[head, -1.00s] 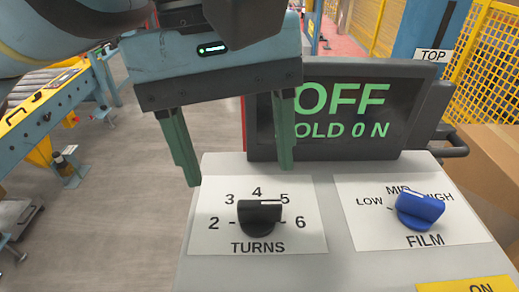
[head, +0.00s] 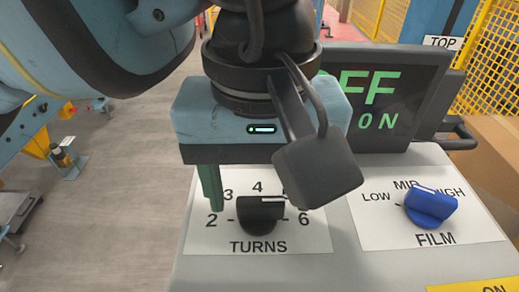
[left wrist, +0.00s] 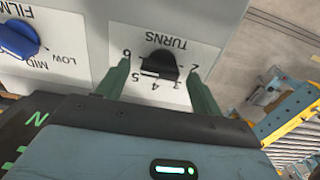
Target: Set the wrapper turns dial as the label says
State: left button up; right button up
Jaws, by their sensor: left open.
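The black turns dial (head: 259,215) sits on a white label plate marked 2 to 6 and TURNS, on a grey sloped panel. A pale line on its top runs toward the right side, around 5 to 6; the exact setting is unclear. My left gripper (head: 254,204) is open above the dial, and its right finger is hidden behind a dark block on my wrist. In the left wrist view the dial (left wrist: 158,67) appears between the two green fingers, with visible room on both sides. My right gripper is not in view.
A blue film knob (head: 430,207) marked LOW, MID, HIGH sits to the right. Behind is a dark display (head: 425,95) with green text, partly covered by my arm. A yellow label (head: 470,286) is at the lower right. A cardboard box (head: 490,145) stands beyond.

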pick_arm(q)
jog(key=shift+f, duration=0.5)
jog(key=c, duration=1)
